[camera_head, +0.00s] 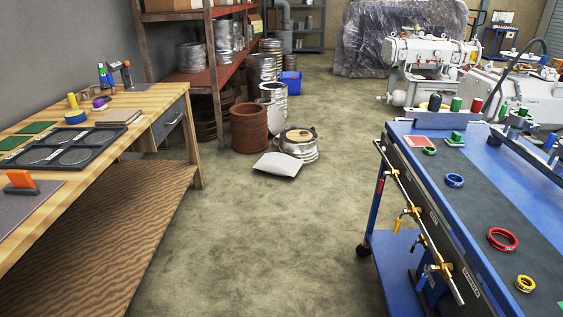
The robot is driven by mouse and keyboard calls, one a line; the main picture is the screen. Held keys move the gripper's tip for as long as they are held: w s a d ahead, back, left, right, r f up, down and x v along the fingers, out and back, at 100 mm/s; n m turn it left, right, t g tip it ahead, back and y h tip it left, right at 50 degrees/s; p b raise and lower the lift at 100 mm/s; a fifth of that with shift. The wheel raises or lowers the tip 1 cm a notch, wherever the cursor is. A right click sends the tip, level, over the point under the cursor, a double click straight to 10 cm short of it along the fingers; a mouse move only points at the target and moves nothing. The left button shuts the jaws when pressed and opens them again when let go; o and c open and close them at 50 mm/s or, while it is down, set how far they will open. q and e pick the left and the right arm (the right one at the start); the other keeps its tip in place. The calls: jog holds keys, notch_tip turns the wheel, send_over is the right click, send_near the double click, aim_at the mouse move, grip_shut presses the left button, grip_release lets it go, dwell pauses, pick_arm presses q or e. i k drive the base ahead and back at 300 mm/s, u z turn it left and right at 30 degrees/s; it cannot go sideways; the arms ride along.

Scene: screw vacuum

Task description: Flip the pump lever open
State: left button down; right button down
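Neither of my grippers shows in the head view. White pump machines stand at the back right, one (432,52) beside the plastic-wrapped stack and a larger one (510,92) behind the blue table. I cannot make out a lever on them at this size. A pipe (417,220) runs along the left side of the blue table (510,160) and carries several brass fittings with small yellow handles (398,224). I cannot tell whether one of these is the pump lever, or whether any is open or shut.
A wooden workbench (185,165) with a black tray (100,151) stands at the left. Coloured rings, including a red one (502,239), lie on the blue table. The floor (270,240) between them is clear.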

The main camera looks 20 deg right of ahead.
aim_at(379, 188)
jog(key=u, duration=0.4)
jog(key=i, duration=1.85)
jog(key=z, duration=1.2)
jog(key=i, duration=1.05)
jog(key=z, duration=1.1)
